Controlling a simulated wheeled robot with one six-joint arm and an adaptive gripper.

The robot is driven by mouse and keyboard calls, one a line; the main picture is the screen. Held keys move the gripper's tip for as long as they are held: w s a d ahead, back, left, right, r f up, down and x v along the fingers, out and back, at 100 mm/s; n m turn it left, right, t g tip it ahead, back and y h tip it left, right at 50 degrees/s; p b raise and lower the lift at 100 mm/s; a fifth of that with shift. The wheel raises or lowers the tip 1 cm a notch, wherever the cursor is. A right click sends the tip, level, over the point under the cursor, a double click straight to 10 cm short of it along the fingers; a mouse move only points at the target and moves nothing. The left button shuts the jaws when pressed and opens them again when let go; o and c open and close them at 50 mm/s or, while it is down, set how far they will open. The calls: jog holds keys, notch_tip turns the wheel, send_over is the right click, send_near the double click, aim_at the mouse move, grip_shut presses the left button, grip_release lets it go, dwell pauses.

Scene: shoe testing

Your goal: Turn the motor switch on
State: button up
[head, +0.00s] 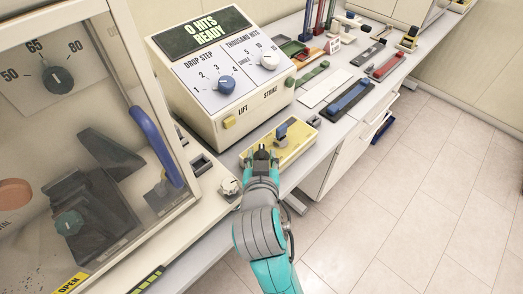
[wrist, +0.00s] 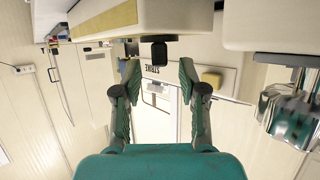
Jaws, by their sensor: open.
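A yellow switch box (head: 296,146) with an upright dark blue lever (head: 281,132) sits at the bench's front edge, below the large console. No label on it is readable, so I cannot confirm that it is the motor switch. My gripper (head: 262,154) is at the near left part of this box, short of the lever, and covers some of its top. In the wrist view my gripper (wrist: 159,70) is open with nothing between the fingers. A dark block (wrist: 159,53) shows just beyond the fingertips there; I cannot tell whether it is the lever.
The cream console (head: 190,95) reads "0 HITS READY" and has a blue drop-step knob (head: 226,85), a white knob (head: 270,60) and LIFT and STRIKE buttons. A glass-fronted cabinet with a blue handle (head: 157,145) stands left. A small white knob (head: 229,187) is near my wrist. Floor right is clear.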

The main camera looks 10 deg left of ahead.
jog(key=a+v, duration=0.1)
jog(key=v, duration=0.7)
jog(key=shift+d, duration=0.5)
jog(key=shift+s, duration=0.15)
